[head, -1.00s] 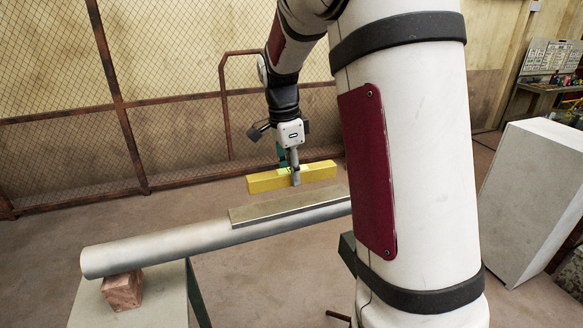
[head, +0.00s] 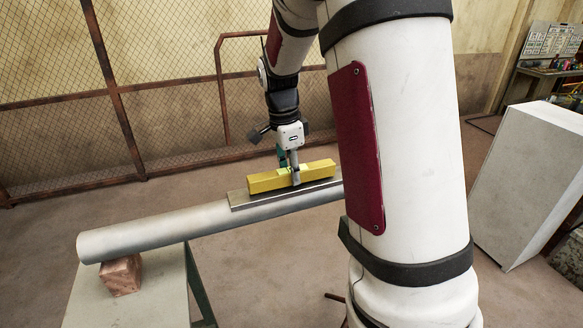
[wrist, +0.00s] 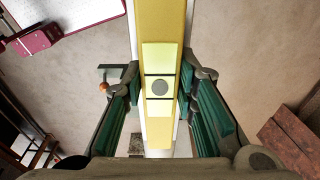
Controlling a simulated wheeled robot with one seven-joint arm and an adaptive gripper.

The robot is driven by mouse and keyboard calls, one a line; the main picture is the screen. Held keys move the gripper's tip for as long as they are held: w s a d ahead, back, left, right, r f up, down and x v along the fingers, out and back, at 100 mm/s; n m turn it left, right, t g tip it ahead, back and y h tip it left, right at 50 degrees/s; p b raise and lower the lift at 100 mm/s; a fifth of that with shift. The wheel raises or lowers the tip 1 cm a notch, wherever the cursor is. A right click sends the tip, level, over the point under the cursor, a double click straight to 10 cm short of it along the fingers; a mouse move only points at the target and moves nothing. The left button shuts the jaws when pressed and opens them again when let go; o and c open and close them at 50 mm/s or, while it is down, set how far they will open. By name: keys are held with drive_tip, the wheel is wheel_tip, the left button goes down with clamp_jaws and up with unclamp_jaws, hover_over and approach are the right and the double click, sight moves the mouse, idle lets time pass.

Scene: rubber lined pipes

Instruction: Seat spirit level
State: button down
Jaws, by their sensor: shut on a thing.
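The yellow spirit level (head: 265,184) lies lengthwise along a flat metal plate (head: 243,201) on top of a grey pipe (head: 160,229). It looks level with the plate's direction and is on it or very close above it; I cannot tell if they touch. My gripper (head: 296,178) is shut on the level's middle from above. In the wrist view the level (wrist: 160,20) runs up the picture between my green-padded fingers, its pale vial window with a round grey spot facing me. Pale edges of the plate show on both sides.
The pipe's near end rests on a reddish block (head: 122,275) on a pale table (head: 85,308). A mesh fence (head: 60,130) stands behind. A white box (head: 530,185) and a cluttered workbench (head: 548,90) are on the right. Floor left of the pipe is clear.

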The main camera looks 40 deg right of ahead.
sight(287, 171)
drive_tip(key=shift+f, duration=0.35)
idle(0.6)
drive_tip(key=c, duration=1.2)
unclamp_jaws()
drive_tip(key=shift+r, duration=0.1)
wheel_tip(287, 171, up, 11)
drive_tip(key=a, duration=0.1)
drive_tip(key=s+a+r+n+t, duration=0.2)
drive_tip(key=s+a+r+n, duration=0.2)
drive_tip(key=a+n, duration=0.1)
drive_tip(key=s+a+n+t, duration=0.2)
drive_tip(key=s+a+n, duration=0.4)
drive_tip(key=s+n, duration=0.2)
drive_tip(key=s+a+f+n+t+y, duration=0.1)
drive_tip(key=s+a+n+t, duration=0.1)
drive_tip(key=s+a+n, duration=0.4)
drive_tip(key=shift+s+f+n, duration=0.2)
drive_tip(key=shift+s+n, duration=0.9)
